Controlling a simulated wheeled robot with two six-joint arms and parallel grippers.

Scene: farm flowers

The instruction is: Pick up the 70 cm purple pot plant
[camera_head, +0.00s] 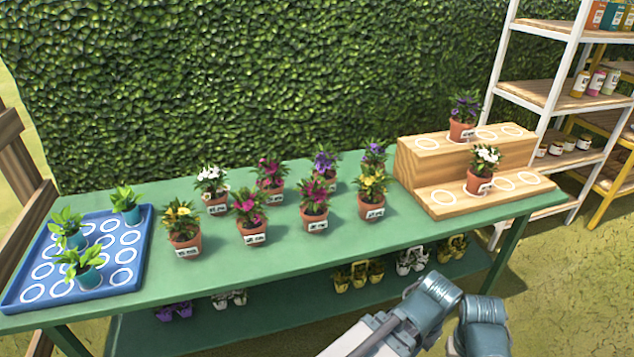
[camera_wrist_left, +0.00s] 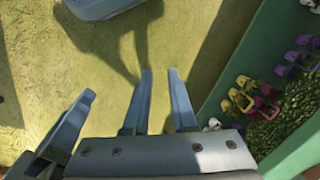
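Three purple-flowered plants in terracotta pots show in the head view. One purple plant (camera_head: 326,162) is in the back row on the green table, another purple plant (camera_head: 374,155) stands behind a yellow one, and a third purple plant (camera_head: 464,108) is on the upper wooden step. Their labels are too small or hidden to read, so I cannot tell which is 70 cm. My left gripper (camera_wrist_left: 161,72) shows in the left wrist view with its fingers apart and nothing between them. It is in front of the table, away from the plants. My right gripper is not visible.
The green table (camera_head: 270,205) also holds white, pink and yellow plants. A blue tray (camera_head: 142,250) with small seedlings is at left, and a wooden step stand (camera_head: 420,172) at right. Flower-like items sit on the lower shelf (camera_head: 270,301). A hedge stands behind.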

